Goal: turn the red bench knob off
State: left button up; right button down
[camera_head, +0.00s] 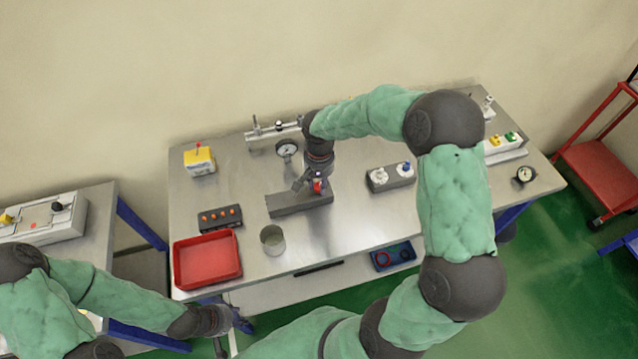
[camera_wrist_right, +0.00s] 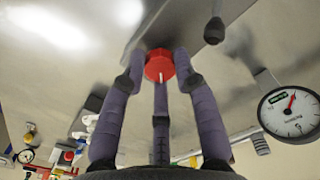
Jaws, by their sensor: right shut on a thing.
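The red bench knob (camera_wrist_right: 159,64) sits among the three fingers of my right gripper (camera_wrist_right: 160,80) in the right wrist view. The fingers are shut on its rim, and a pale pointer mark shows on its face. In the head view a small part of the red knob (camera_head: 317,187) shows beside my right gripper (camera_head: 313,188), over a grey block (camera_head: 300,204) on the bench. My left gripper (camera_head: 241,322) is low at the left, off the bench's front edge and far from the knob. Its fingers are too small and dark to tell open from shut.
On the steel bench (camera_head: 350,240) stand a red tray (camera_head: 207,260), a metal cup (camera_head: 272,240), a strip of orange buttons (camera_head: 220,218), a yellow box (camera_head: 199,160), a gauge (camera_head: 287,149) and a grey block with two knobs (camera_head: 391,177). The bench's front middle is clear.

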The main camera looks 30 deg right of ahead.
aim_at(319, 185)
jog(key=c, duration=1)
grip_release()
jog(key=shift+o, duration=0.2)
jog(key=shift+r, duration=0.1)
notch_tip(319, 185, up, 12)
